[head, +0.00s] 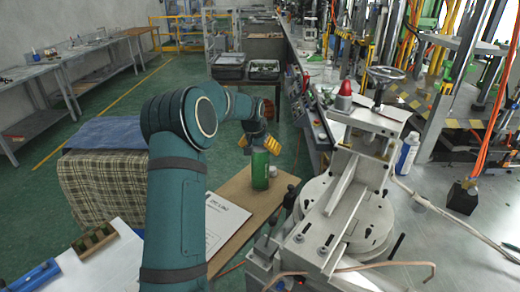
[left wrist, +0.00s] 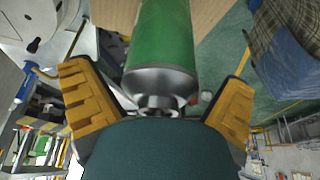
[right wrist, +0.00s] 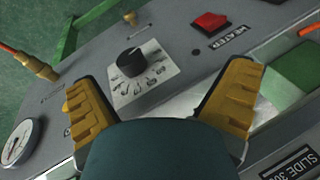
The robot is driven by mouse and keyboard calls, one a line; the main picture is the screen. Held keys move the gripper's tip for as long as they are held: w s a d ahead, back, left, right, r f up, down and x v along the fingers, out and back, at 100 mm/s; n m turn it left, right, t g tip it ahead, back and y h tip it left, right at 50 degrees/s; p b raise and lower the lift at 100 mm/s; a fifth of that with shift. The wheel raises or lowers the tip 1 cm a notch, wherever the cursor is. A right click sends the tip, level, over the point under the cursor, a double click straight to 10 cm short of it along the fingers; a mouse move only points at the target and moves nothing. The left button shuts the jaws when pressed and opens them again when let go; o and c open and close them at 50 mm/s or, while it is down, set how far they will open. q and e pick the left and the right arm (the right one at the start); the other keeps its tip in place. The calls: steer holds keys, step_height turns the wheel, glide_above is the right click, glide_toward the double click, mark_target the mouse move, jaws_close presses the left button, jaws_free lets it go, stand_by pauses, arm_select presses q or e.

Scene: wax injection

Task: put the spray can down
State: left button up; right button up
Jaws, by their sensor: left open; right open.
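The green spray can (head: 260,172) stands upright on the brown tabletop (head: 238,187), near its far right end. My left gripper (head: 258,145) is open at the top of the can. In the left wrist view the can (left wrist: 163,38) lies between the two yellow fingers, with a gap on both sides. My right gripper (right wrist: 165,85) shows only in the right wrist view. It is open and empty over a grey control panel (right wrist: 185,50).
A small grey jar (head: 279,170) is beside the can. A white paper sheet (head: 226,220) lies nearer on the table. The wax machine (head: 345,200) stands close to the right. The panel carries a black knob (right wrist: 131,62) and red switch (right wrist: 209,21).

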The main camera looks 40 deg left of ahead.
arm_select(q)
steer(key=v, duration=1.2)
